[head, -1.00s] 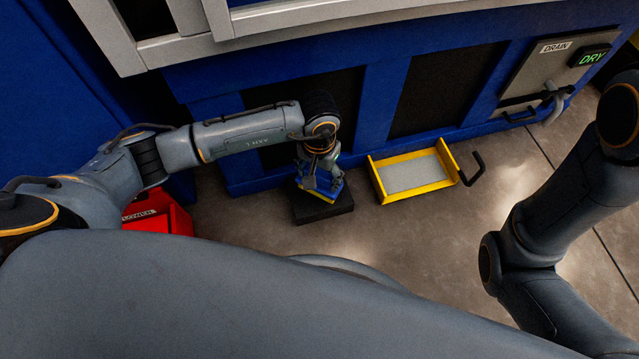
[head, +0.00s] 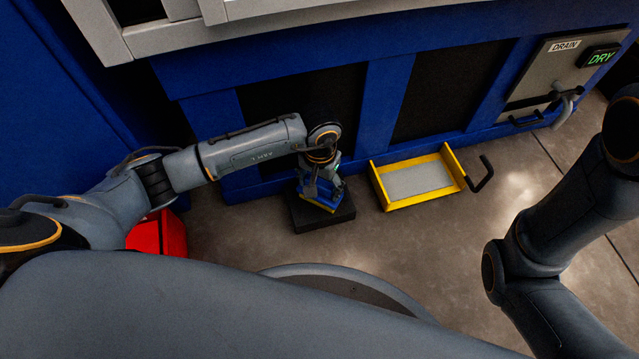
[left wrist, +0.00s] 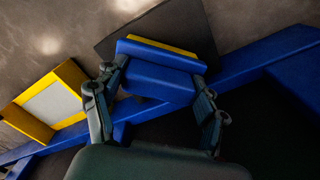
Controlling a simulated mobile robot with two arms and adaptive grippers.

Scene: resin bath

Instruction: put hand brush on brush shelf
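The hand brush (left wrist: 158,80) is a blue block with a yellow strip along its far edge in the left wrist view. My left gripper (left wrist: 158,90) has one finger on each side of it and appears closed on it. In the head view the gripper (head: 322,188) points down, with the blue and yellow brush (head: 325,202) below it, partly hidden. The brush is over or on a low black block (head: 325,220), likely the brush shelf. I cannot tell whether they touch. My right gripper is out of view; only my right arm shows at the right.
A yellow tray (head: 461,169) with a grey inside and black handle lies on the floor to the right. A red container (head: 160,235) is at the left, partly behind my arm. The blue machine frame (head: 385,100) stands close behind. Floor at centre right is clear.

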